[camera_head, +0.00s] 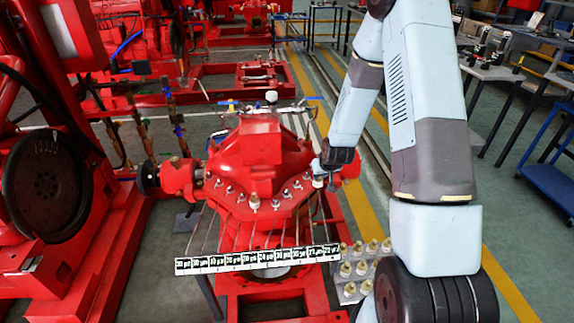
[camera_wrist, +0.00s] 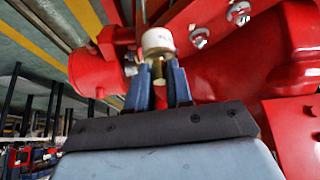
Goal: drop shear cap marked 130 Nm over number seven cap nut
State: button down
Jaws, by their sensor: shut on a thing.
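My gripper (camera_head: 318,172) is at the right side of the red pump body (camera_head: 255,150), near the right end of its row of nuts. In the wrist view its blue fingers (camera_wrist: 160,88) are shut on a small shear cap (camera_wrist: 157,42) with a whitish top and a brass-coloured lower part. No marking on it can be read. Silvery cap nuts (camera_wrist: 238,14) show beyond the cap on the red casting. Several cap nuts (camera_head: 228,189) run along the pump flange in the head view. I cannot tell which is number seven. A brass-coloured cap (camera_head: 254,202) stands at the front corner of the flange.
A grey tray (camera_head: 350,292) with several brass-coloured caps lies at the lower right, beside my arm. A strip of white labels (camera_head: 258,258) crosses in front of the pump, with thin rods above it. A large red machine (camera_head: 55,190) stands at the left.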

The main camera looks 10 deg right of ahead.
jog(key=a+r+n+g+y, duration=0.2)
jog(key=a+r+n+y, duration=0.2)
jog(key=a+n, duration=0.5)
jog(key=shift+w+a+r, duration=0.3)
jog(key=shift+a+r, duration=0.2)
jog(key=shift+a, duration=0.7)
jog(key=shift+d+n+g+y, duration=0.3)
jog(key=shift+n+g, duration=0.2)
jog(key=shift+n, duration=0.1)
jog(key=shift+f, duration=2.7)
jog(key=shift+s+a+f, duration=0.1)
jog(key=shift+f, duration=1.35)
jog(key=c, duration=0.9)
grip_release()
jog(key=shift+c, duration=0.2)
